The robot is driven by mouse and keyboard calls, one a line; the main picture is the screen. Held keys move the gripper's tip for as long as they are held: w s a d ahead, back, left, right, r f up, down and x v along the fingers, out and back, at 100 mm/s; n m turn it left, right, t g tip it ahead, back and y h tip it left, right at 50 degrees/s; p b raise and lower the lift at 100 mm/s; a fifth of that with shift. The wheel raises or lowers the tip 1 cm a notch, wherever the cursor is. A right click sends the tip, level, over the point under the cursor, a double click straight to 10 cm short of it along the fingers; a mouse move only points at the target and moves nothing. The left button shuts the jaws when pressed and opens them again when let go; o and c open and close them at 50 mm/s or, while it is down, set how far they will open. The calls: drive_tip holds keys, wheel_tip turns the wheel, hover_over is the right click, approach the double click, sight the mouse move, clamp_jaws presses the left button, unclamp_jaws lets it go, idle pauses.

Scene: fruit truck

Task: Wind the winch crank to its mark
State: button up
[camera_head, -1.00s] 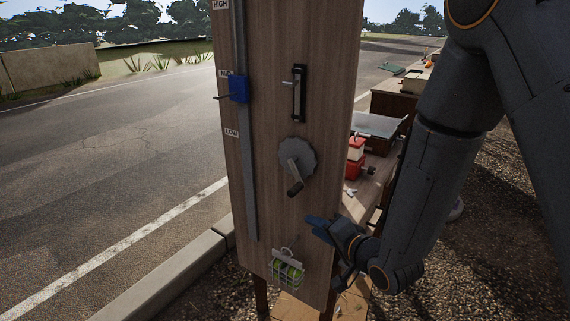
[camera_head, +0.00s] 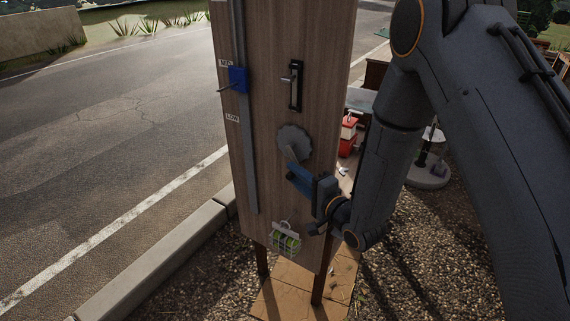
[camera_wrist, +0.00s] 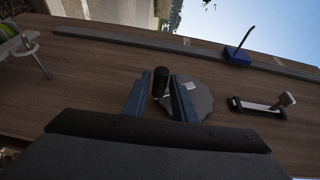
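The winch crank is a grey notched disc (camera_head: 294,142) with an arm and a dark handle, mounted on a tall wooden board (camera_head: 268,110). My gripper (camera_head: 297,178) is in front of the disc's lower part, its blue fingers hiding the handle in the head view. In the wrist view the crank disc (camera_wrist: 190,102) lies behind my gripper (camera_wrist: 160,95). The black crank handle (camera_wrist: 160,82) stands between the two fingers, with a gap visible beside it, so the fingers are open around it. A pale mark shows on the disc by the right finger.
A blue slider (camera_head: 238,79) sits on a vertical rail at the board's left, near a label. A black latch with a lever (camera_head: 295,85) is above the crank. A red and white box (camera_head: 348,135) stands behind the board.

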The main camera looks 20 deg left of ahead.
drive_tip(key=shift+p+x, duration=0.6)
drive_tip(key=shift+x, duration=2.1)
clamp_jaws()
